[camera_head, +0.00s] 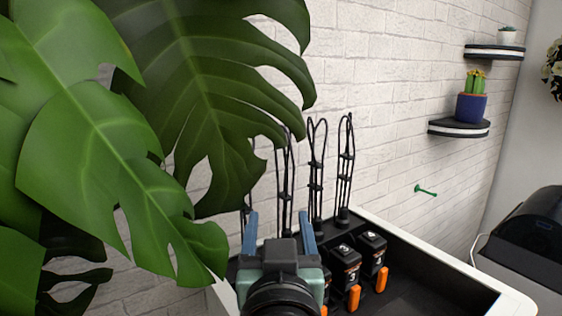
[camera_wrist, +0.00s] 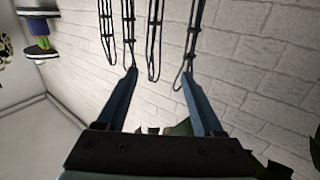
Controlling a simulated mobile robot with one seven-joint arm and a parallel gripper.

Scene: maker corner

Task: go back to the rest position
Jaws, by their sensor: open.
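My gripper (camera_head: 279,228) is at the bottom middle of the head view, raised in front of a black tray with a white rim. Its two blue fingers are spread apart, with nothing visible between them. In the wrist view my gripper (camera_wrist: 158,82) is also open and points at the white brick wall, with black looped cables beyond the fingertips. My gripper hides part of the tray and some of what stands in it.
Large green leaves (camera_head: 75,130) fill the left. Black looped cables (camera_head: 316,170) stand along the wall behind numbered black blocks with orange parts (camera_head: 346,265) in the tray (camera_head: 455,290). Corner shelves (camera_head: 458,129) hold potted plants. A black machine (camera_head: 535,235) is at right.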

